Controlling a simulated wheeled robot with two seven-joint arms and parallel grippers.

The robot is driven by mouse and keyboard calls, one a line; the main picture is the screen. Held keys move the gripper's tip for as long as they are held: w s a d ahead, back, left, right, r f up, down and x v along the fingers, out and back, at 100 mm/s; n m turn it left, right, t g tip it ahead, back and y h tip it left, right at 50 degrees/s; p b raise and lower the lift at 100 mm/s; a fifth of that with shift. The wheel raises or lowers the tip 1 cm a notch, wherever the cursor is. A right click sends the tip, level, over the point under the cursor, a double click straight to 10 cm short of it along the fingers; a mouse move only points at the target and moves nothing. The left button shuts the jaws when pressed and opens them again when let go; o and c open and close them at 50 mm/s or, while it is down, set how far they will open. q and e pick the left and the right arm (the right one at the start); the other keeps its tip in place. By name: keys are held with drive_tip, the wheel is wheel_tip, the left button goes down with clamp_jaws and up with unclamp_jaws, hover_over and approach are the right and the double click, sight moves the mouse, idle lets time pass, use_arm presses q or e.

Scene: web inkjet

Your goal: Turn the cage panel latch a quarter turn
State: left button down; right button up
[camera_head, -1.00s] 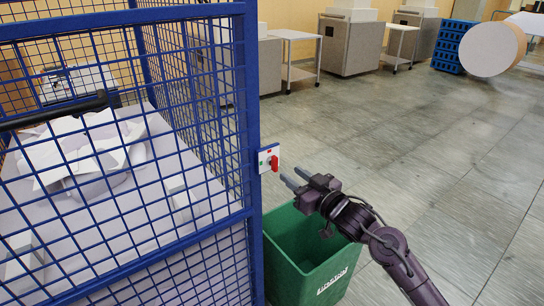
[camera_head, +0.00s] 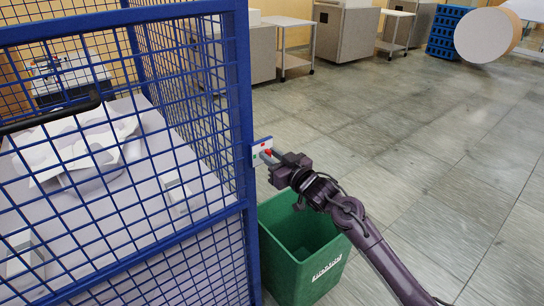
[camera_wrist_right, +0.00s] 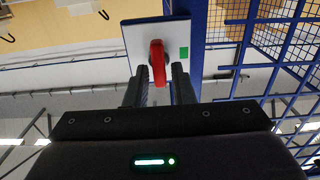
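The red latch knob (camera_head: 267,152) sits on a white plate (camera_head: 258,147) on the blue post of the cage panel (camera_head: 245,110). In the right wrist view, the knob (camera_wrist_right: 158,62) has its long side upright in the picture, with a green mark (camera_wrist_right: 183,53) on the plate to its right. My right gripper (camera_head: 270,157) is at the plate. In the right wrist view, its two fingers (camera_wrist_right: 159,84) stand on either side of the knob's lower end, with gaps visible. It is open. The fingertips partly cover the knob in the head view. My left gripper is out of view.
A green bin (camera_head: 300,255) stands on the floor below my right gripper, beside the cage post. A black bar (camera_head: 50,117) crosses the mesh at the left. White paper (camera_head: 80,150) lies inside the cage. The floor to the right is clear.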

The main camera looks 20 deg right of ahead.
clamp_jaws()
drive_tip(key=shift+f+n, duration=0.1)
drive_tip(key=shift+n, duration=0.2)
drive_tip(key=shift+s+a+f+n+b, duration=0.1)
drive_tip(key=shift+a+f+n+b, duration=0.1)
drive_tip(key=shift+n+b, duration=2.4)
drive_tip(key=shift+s+a+f+n+b, duration=0.1)
drive_tip(key=shift+a+f+n+b, duration=0.1)
drive_tip(key=shift+n+b, duration=2.35)
drive_tip(key=shift+a+f+n+b, duration=0.2)
drive_tip(key=shift+n+b, duration=1.35)
drive_tip(key=shift+n, duration=2)
drive_tip(key=shift+o, duration=1.6)
unclamp_jaws()
